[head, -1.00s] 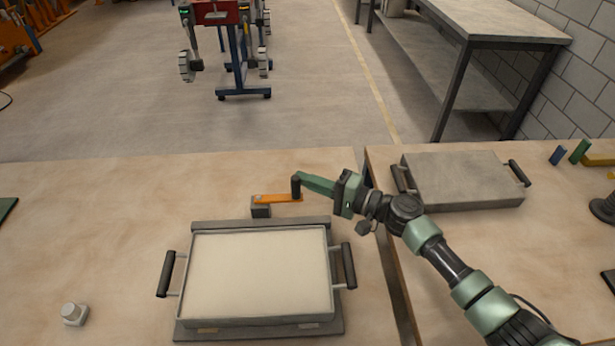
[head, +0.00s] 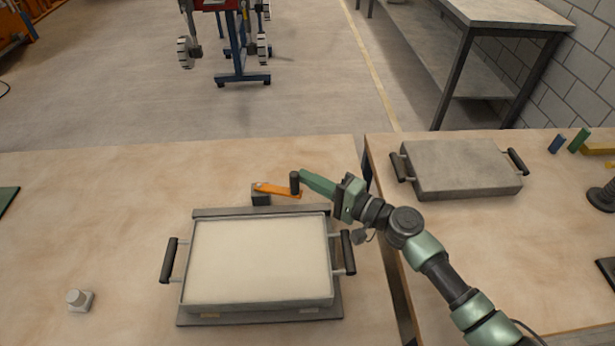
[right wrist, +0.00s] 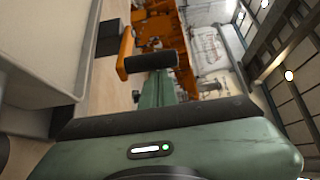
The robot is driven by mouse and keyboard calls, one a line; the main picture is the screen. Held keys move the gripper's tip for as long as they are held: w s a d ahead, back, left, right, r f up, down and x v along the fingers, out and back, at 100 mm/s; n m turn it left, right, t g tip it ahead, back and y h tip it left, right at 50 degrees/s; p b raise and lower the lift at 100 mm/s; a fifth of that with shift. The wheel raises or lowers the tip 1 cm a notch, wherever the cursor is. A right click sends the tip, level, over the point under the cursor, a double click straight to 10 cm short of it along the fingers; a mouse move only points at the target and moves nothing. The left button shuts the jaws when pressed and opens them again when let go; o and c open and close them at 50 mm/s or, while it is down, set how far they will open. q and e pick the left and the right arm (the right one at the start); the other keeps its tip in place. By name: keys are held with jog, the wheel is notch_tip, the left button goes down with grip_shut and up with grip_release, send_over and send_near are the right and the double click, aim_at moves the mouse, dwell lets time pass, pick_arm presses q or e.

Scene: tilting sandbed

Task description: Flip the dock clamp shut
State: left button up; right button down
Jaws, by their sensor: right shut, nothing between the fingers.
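The dock clamp stands behind the sandbed tray (head: 186,275). It has a dark block (head: 261,199), an orange lever (head: 277,190) and an upright black knob (head: 294,183) at the lever's right end. The lever points right and slightly toward the tray. My right gripper (head: 303,175) is shut and empty, its green fingertips at the knob's right side, seemingly touching it. In the right wrist view the black knob (right wrist: 151,60) crosses just in front of the green fingers (right wrist: 157,88), with the orange lever (right wrist: 124,52) beside it. My left gripper is not in view.
A grey lidded box (head: 465,168) with black handles stands on the right-hand table, beyond a narrow gap. A small pale knob (head: 79,298) sits at the left front. The tabletop left of the tray is mostly clear.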

jog(key=b+v, duration=0.2)
jog(key=v, duration=0.5)
jog(key=shift+d, duration=0.1)
